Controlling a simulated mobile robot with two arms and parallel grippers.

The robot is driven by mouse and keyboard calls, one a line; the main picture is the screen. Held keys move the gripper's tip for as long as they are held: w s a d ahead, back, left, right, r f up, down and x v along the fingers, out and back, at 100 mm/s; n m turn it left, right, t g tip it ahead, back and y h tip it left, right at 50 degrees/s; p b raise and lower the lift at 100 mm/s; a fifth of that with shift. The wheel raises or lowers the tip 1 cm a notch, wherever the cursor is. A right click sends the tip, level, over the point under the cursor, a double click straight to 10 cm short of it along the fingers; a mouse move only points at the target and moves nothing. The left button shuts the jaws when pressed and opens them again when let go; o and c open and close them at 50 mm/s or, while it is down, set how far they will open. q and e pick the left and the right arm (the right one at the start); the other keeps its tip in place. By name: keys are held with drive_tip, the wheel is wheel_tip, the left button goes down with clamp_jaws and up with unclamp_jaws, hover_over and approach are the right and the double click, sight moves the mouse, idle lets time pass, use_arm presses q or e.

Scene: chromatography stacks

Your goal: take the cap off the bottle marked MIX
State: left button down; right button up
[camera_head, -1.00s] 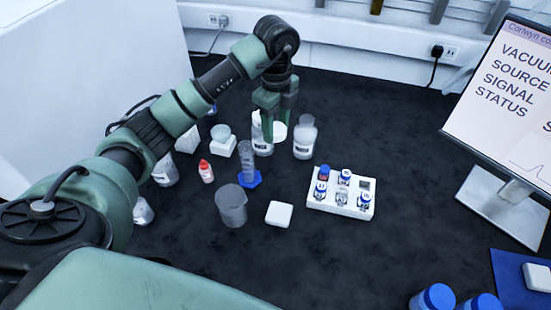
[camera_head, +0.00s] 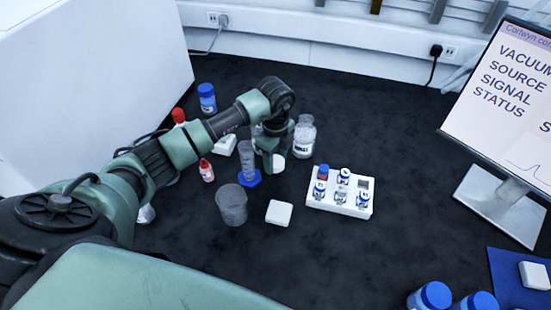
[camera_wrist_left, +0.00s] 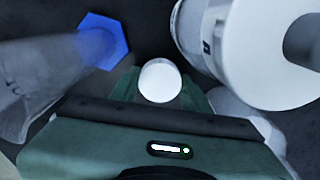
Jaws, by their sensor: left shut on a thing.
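My left gripper (camera_head: 271,163) is shut on a small round white cap (camera_head: 278,165). The cap also shows between the fingers in the left wrist view (camera_wrist_left: 160,80). A clear bottle with a dark-lettered label (camera_head: 303,137) stands upright just behind and right of the gripper. I cannot read which label says MIX. In the left wrist view a large pale bottle (camera_wrist_left: 235,50) with a dark round opening stands at the upper right, apart from the held cap. My right gripper is out of view.
A measuring cylinder (camera_head: 247,160) on a blue hexagonal foot stands close left of the gripper. A beaker (camera_head: 231,204) and a white block (camera_head: 279,212) stand in front. A white vial rack (camera_head: 340,206) is to the right.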

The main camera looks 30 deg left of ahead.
sight(276, 161)
use_arm(q)
drive_tip(key=shift+f, duration=0.1)
drive_tip(key=c, duration=0.7)
unclamp_jaws()
wheel_tip(276, 161, up, 12)
drive_tip(key=b, duration=0.1)
drive_tip(key=shift+s, duration=0.1)
